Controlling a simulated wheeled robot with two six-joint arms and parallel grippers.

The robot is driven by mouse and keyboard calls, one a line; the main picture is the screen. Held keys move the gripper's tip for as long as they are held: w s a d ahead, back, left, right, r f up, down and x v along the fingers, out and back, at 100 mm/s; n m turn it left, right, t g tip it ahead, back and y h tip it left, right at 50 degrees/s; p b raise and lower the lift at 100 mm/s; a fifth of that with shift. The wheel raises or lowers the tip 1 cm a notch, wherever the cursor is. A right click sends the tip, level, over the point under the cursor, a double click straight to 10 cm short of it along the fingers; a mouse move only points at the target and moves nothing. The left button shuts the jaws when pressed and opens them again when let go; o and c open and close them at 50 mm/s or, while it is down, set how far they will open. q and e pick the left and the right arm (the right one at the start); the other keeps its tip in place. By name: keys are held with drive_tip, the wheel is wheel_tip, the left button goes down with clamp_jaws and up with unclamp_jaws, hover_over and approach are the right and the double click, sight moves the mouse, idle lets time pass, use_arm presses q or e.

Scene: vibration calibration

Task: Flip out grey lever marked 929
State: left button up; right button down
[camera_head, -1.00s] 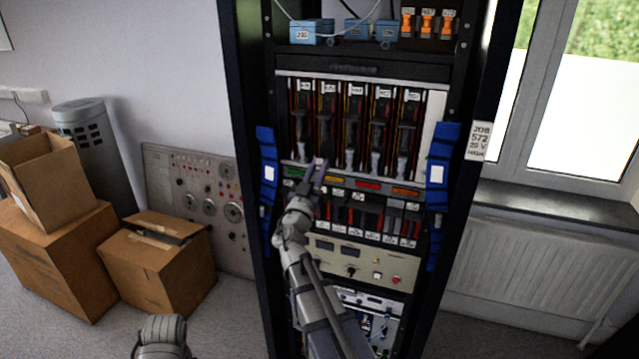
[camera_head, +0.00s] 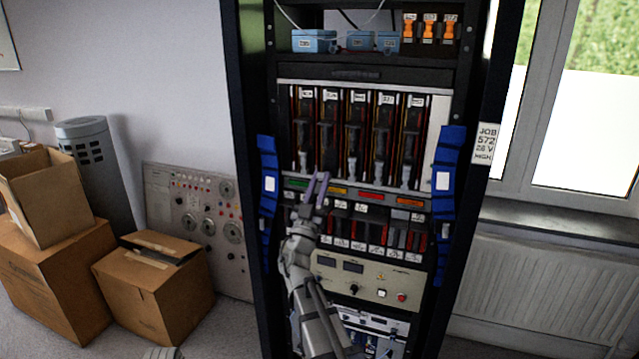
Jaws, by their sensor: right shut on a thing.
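My right gripper (camera_head: 316,190) is in front of the rack, just below the green strip, at the upper left of the lower row of labelled levers (camera_head: 366,228). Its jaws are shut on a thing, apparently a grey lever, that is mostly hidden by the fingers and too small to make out. White labels (camera_head: 357,247) run along the row, but their numbers cannot be read, so I cannot tell which lever is marked 929.
Above is a bay of tall dark slots with grey handles (camera_head: 353,165). Below is a beige panel (camera_head: 370,275) with a red button. Blue holders (camera_head: 268,180) flank the rack on both sides. Cardboard boxes (camera_head: 155,285) stand on the floor at left.

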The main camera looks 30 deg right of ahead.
drive_tip(key=c, duration=1.2)
unclamp_jaws()
drive_tip(key=shift+w+d+g, duration=0.15)
drive_tip(key=shift+g, duration=0.15)
drive_tip(key=o, duration=0.3)
drive_tip(key=shift+w+d+f, duration=0.15)
drive_tip(key=shift+d+f, duration=0.05)
drive_tip(key=shift+o, duration=0.8)
drive_tip(key=shift+a, duration=0.1)
drive_tip(key=shift+r, duration=0.1)
drive_tip(key=b+v, duration=0.4)
drive_tip(key=v, duration=0.4)
drive_tip(key=shift+b, duration=0.4)
